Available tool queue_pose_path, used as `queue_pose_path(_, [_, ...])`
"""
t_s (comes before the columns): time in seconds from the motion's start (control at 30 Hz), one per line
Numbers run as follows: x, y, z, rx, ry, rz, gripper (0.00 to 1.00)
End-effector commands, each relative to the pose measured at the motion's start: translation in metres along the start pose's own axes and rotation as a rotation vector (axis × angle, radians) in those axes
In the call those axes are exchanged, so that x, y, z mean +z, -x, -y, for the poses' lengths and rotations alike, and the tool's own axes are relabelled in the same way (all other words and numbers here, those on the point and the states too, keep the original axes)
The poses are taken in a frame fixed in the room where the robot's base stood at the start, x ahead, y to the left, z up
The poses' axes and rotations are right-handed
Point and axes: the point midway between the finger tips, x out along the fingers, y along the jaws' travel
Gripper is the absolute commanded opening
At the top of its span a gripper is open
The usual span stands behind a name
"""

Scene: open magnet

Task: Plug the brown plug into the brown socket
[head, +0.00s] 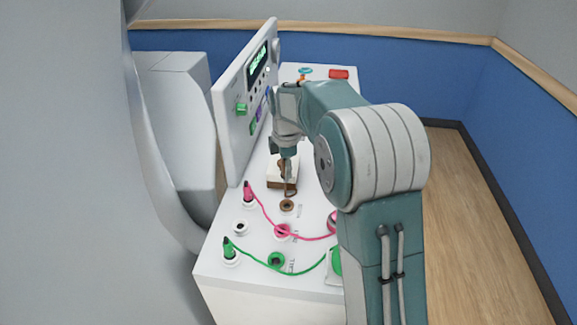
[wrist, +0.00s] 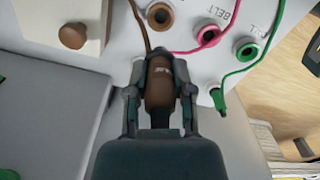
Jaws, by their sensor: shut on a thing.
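My gripper (wrist: 160,70) is shut on the brown plug (wrist: 159,88), with a finger on each side of it. The brown socket (wrist: 159,16), a brown ring with a dark hole, lies just past the plug's end in the wrist view, and the two look apart. In the head view my gripper (head: 286,150) is above the white panel top, and the brown socket (head: 287,205) shows nearer the camera. A brown cable (wrist: 138,22) runs past the socket's left side. The plug's exact height above the panel cannot be told.
A white box with a brown knob (wrist: 73,36) stands left of the socket. Pink (head: 248,192) and green (head: 229,248) plugs stand upright at the left. An upright control panel (head: 232,125) borders the left.

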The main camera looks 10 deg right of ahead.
Motion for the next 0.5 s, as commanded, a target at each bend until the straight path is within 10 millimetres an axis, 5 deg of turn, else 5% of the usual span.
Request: queue_pose_path(0.5, [0.001,-0.044,0.000,-0.001,-0.001,-0.001,0.00])
